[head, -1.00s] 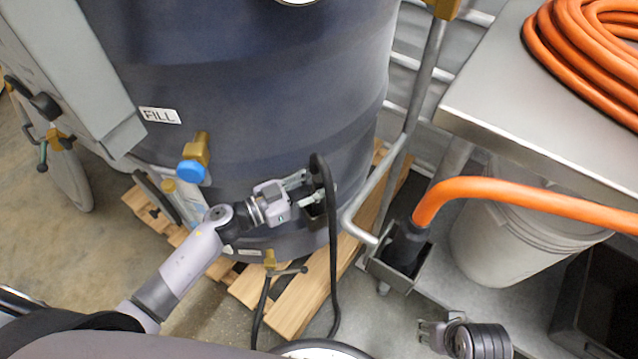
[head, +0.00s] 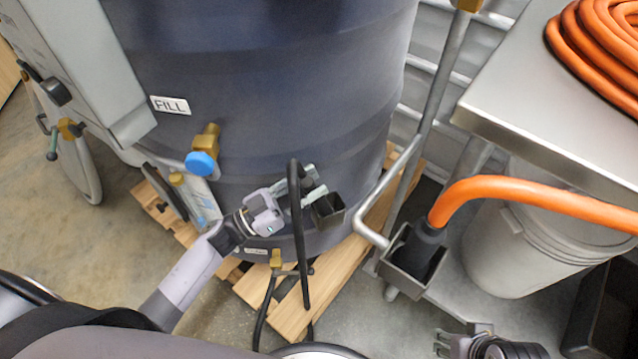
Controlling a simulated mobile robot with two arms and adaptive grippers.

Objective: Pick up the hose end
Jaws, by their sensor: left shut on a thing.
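My left gripper (head: 298,188) is shut on the black hose (head: 299,235) near its upper end, in front of the dark tank. The hose hangs down from the jaws towards the floor. A small black open holder (head: 328,211) on the tank is just right of the gripper, apart from the hose.
An orange hose (head: 530,192) with a dark cuff sits in a metal holder (head: 412,272) on the cart. A steel table (head: 500,100) holds an orange coil. A blue-capped brass valve (head: 203,160) juts from the tank. A wooden pallet (head: 290,315) lies below.

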